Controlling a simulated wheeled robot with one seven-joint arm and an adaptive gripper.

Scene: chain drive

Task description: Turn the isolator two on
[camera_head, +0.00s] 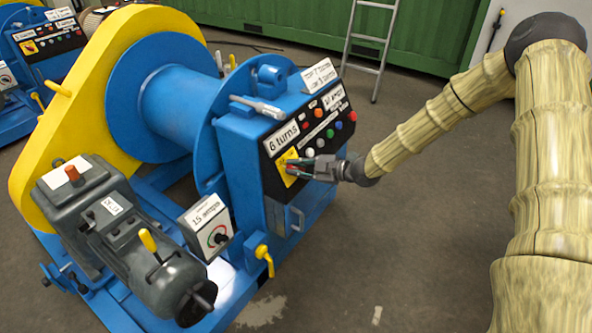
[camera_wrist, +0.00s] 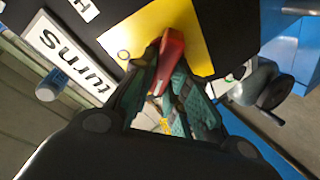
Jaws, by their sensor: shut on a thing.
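The isolator is a red handle on a yellow plate (camera_head: 289,166), low on the black control panel of the blue winch. In the wrist view the red handle (camera_wrist: 170,58) stands out from its yellow plate (camera_wrist: 190,30). My gripper (camera_head: 303,168) reaches the panel from the right, and its fingers are shut on the red handle. In the wrist view the fingers of my gripper (camera_wrist: 163,85) lie on both sides of the handle and hide part of it. I cannot read a number or position mark on the plate.
The black panel (camera_head: 320,122) carries coloured buttons and a "6 turns" label (camera_head: 282,139). A "1.5 amps" box (camera_head: 207,228) and a grey motor (camera_head: 150,250) stand at the lower left. Another blue machine (camera_head: 35,50) is behind left. A ladder (camera_head: 370,45) leans at the green container.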

